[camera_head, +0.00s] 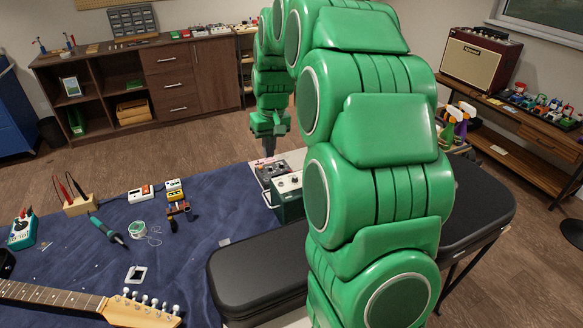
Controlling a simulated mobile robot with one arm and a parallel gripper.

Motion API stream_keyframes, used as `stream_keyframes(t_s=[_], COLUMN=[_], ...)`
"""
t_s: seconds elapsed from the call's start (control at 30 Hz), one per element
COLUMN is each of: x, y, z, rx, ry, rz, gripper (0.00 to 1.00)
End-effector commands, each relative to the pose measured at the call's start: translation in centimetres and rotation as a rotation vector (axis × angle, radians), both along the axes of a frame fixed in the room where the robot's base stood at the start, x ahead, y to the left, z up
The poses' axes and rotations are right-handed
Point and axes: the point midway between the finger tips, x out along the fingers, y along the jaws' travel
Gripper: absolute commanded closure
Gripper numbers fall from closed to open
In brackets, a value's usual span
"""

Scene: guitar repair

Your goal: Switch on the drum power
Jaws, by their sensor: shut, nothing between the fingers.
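My gripper (269,146) points down at the end of my green arm and is shut with nothing in it. Its tips are just above or at the back of a small grey box with knobs (272,171), and I cannot tell whether they touch it. In front of this box stands a dark green unit with a pale knobbed panel (290,184). I cannot tell which of the two is the drum unit, and no power switch can be made out at this size. My arm hides what lies to the right of them.
A blue cloth (100,262) covers the bench, with a guitar neck (50,296), a soldering iron (106,230), a yellow pedal (174,190) and a multimeter (22,230). A black case (258,272) lies in front of the green unit.

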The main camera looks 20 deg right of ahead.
Motion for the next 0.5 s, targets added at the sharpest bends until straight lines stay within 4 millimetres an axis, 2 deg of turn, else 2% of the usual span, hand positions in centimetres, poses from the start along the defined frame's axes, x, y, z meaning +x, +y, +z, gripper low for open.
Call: stream_keyframes(t_s=[0.2,0.5], x=[3.9,8.6], y=[-2.4,-5.9], z=[-1.7,-4.2], rx=[-0.002,-0.013], ry=[-0.024,-0.06], rz=[-0.01,-0.02], gripper=[1.0,1.0])
